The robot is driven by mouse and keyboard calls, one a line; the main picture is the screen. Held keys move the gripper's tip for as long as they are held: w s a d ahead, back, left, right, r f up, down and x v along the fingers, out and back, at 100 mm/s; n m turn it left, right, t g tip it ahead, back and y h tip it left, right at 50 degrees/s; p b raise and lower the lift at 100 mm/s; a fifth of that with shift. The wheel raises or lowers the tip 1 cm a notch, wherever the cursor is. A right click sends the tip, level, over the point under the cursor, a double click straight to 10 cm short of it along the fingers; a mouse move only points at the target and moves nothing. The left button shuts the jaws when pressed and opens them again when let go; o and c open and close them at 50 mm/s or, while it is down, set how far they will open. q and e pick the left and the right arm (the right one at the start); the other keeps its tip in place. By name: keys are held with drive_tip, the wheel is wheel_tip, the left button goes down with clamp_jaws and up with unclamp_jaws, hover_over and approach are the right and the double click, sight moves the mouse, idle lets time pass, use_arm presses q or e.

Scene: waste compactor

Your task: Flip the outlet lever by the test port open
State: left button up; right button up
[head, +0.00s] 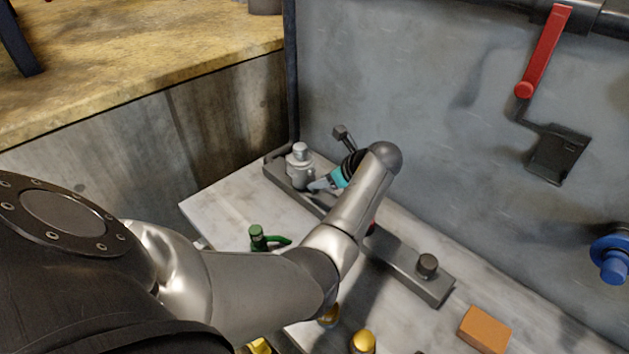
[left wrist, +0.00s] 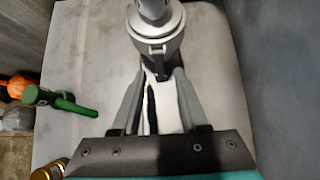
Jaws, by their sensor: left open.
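A silver fitting (head: 300,167) stands upright at the left end of the dark grey bar (head: 395,262); in the left wrist view the fitting (left wrist: 155,35) is at top centre. My left gripper (head: 316,186), with a teal body, is low beside it. In the left wrist view its fingers (left wrist: 158,102) are spread, pointing at the fitting's base. A pale strip (left wrist: 170,118) lies between them; I cannot tell whether it is the outlet lever or whether a finger touches it. My forearm hides the middle of the bar. My right gripper is not in view.
A green handle (head: 266,239) stands on the pale tabletop (head: 225,203), left of the bar. A black knob (head: 428,265) is at the bar's right end. An orange block (head: 485,329) lies front right. The wall behind carries a red lever (head: 545,50) and a blue valve (head: 612,258).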

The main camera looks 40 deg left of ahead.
sight(314, 180)
use_arm(q)
drive_tip(key=shift+b+x, duration=0.45)
drive_tip(key=shift+x, duration=1.5)
drive_tip(key=shift+c, duration=0.4)
clamp_jaws()
